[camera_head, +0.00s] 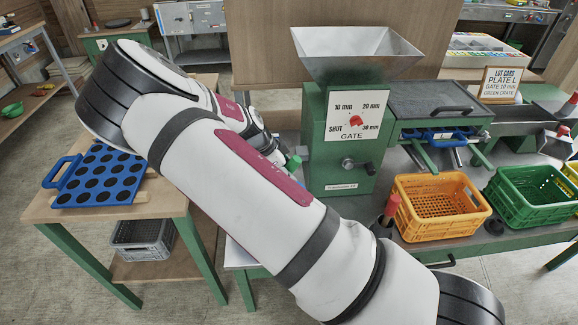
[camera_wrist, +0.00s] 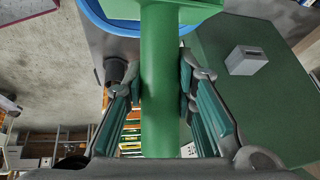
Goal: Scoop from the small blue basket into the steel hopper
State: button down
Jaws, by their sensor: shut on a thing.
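The steel hopper (camera_head: 355,66) is a wide, open-topped funnel on a green machine housing (camera_head: 318,190). My gripper (camera_wrist: 165,95) is shut on a green handle (camera_wrist: 160,70), with one finger on each side of it. The handle broadens into a green part (camera_wrist: 185,10) at the top of the wrist view. A curved blue rim (camera_wrist: 98,22) shows behind it, probably the small blue basket; its contents are hidden. In the head view, my arm hides most of the gripper, left of the housing, and only a green tip (camera_head: 293,162) shows there.
A dial panel (camera_head: 355,120) is on the housing. An orange crate (camera_head: 410,228) and a green crate (camera_head: 520,211) stand at the right. A blue tray with round holes (camera_head: 75,199) lies on the left wooden table (camera_head: 165,208). A lot card (camera_head: 499,85) stands behind.

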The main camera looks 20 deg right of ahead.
jog(key=f+y+b, duration=0.1)
jog(key=f, duration=0.1)
jog(key=f+t+y+b, duration=0.1)
jog(key=f, duration=0.2)
jog(key=a+f+y+b, duration=0.1)
jog(key=f+y+b, duration=0.1)
jog(key=f, duration=0.1)
jog(key=shift+w+a, duration=0.1)
jog(key=shift+w, duration=0.2)
jog(key=s+d+r+t+y+b, duration=0.2)
jog(key=d+r+y+b, duration=0.3)
jog(key=d, duration=0.3)
jog(key=shift+s+d+r+m+y+b, duration=0.4)
jog(key=shift+s+b, duration=0.15)
jog(key=shift+b, duration=0.2)
dwell(0.6)
